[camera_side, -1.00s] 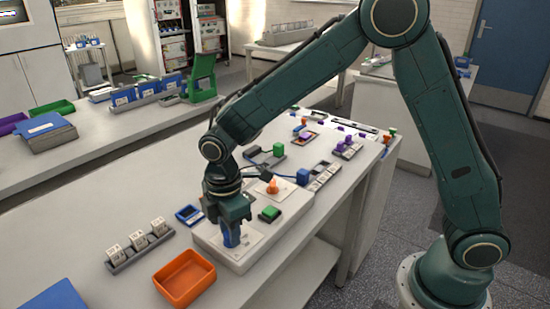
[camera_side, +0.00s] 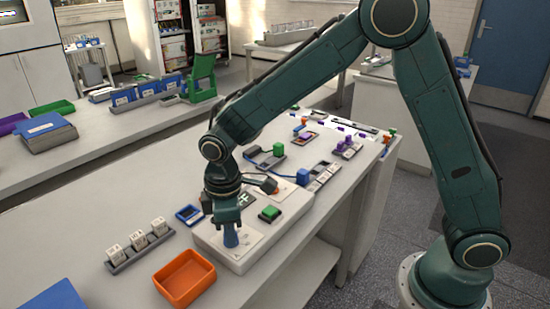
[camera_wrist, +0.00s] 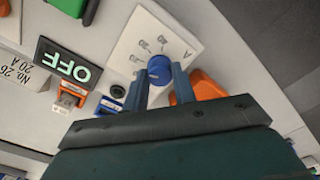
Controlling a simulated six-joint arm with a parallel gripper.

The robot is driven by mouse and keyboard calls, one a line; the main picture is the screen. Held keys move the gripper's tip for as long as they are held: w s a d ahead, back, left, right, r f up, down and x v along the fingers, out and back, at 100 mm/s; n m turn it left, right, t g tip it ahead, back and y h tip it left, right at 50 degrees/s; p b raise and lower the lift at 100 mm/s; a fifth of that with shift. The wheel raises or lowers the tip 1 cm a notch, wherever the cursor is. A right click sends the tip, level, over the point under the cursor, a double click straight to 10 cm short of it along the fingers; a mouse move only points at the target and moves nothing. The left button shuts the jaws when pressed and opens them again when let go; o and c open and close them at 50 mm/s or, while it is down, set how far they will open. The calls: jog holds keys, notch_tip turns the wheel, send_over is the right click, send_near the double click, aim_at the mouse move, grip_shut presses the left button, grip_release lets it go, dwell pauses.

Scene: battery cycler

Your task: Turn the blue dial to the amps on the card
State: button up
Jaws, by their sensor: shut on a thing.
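The blue dial (camera_wrist: 160,69) is on a white scale plate (camera_wrist: 143,42) with small printed numbers and an "A"; the numbers are too small to read surely. My gripper (camera_wrist: 160,82) is shut on the dial, one finger on each side. In the side view my gripper (camera_side: 228,222) points straight down onto the dial (camera_side: 231,239) at the front of the white cycler box (camera_side: 255,251). I cannot tell which mark the dial points at. A white card (camera_wrist: 17,72) at the left of the wrist view reads "No. 26 20 A".
A display (camera_wrist: 67,64) shows "OFF" in green. A green button (camera_side: 270,212) sits on the box right of my gripper. An orange tray (camera_side: 185,279) and a rack of white labelled blocks (camera_side: 139,246) stand on the table nearby.

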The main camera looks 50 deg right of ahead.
jog(key=o, duration=1)
jog(key=shift+r, duration=0.2)
notch_tip(320, 180, up, 14)
jog(key=shift+f, duration=0.2)
jog(key=shift+d, duration=0.1)
